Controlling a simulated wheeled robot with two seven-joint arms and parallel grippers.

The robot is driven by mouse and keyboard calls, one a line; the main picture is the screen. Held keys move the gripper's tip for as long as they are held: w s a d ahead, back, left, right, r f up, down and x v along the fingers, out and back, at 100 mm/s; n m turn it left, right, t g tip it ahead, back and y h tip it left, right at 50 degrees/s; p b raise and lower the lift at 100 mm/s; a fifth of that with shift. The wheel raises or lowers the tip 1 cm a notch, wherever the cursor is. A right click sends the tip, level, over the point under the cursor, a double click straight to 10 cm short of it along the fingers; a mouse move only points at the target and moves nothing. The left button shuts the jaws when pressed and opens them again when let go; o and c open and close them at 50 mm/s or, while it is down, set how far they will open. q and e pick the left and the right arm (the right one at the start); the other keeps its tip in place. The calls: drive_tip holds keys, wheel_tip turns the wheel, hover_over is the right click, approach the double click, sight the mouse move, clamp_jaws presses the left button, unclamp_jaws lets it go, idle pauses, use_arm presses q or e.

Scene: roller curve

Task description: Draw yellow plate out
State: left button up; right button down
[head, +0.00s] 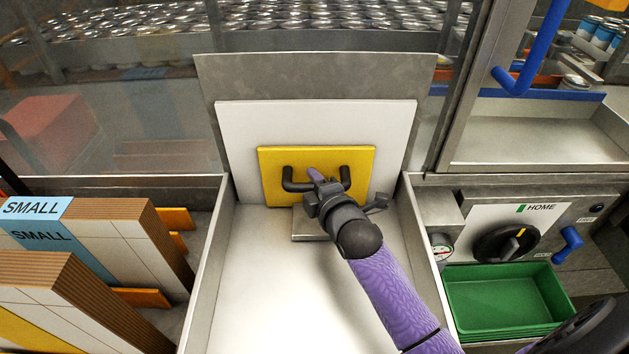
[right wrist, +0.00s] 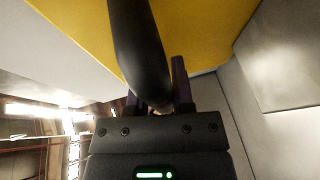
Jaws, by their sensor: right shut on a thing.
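The yellow plate (head: 318,158) stands upright against a white panel at the back of a light metal trough. A black bar handle (head: 295,186) runs across its front. My right gripper (head: 326,180) is at the handle's right half and shut on it. In the right wrist view the black handle (right wrist: 140,45) passes between the fingers of my right gripper (right wrist: 158,88), with the yellow plate (right wrist: 205,30) behind. The gripper hides part of the handle and the plate's lower right. My left gripper is not in view.
The trough's side walls (head: 210,265) rise left and right. Stacked cartons (head: 90,235) stand at the left. A green tray (head: 505,297) and a panel with a black knob (head: 505,243) are at the right. The trough floor (head: 275,290) in front is clear.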

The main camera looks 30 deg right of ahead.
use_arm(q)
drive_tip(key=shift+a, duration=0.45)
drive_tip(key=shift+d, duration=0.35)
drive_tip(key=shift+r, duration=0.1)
use_arm(e)
drive_tip(key=shift+s+f, duration=0.1)
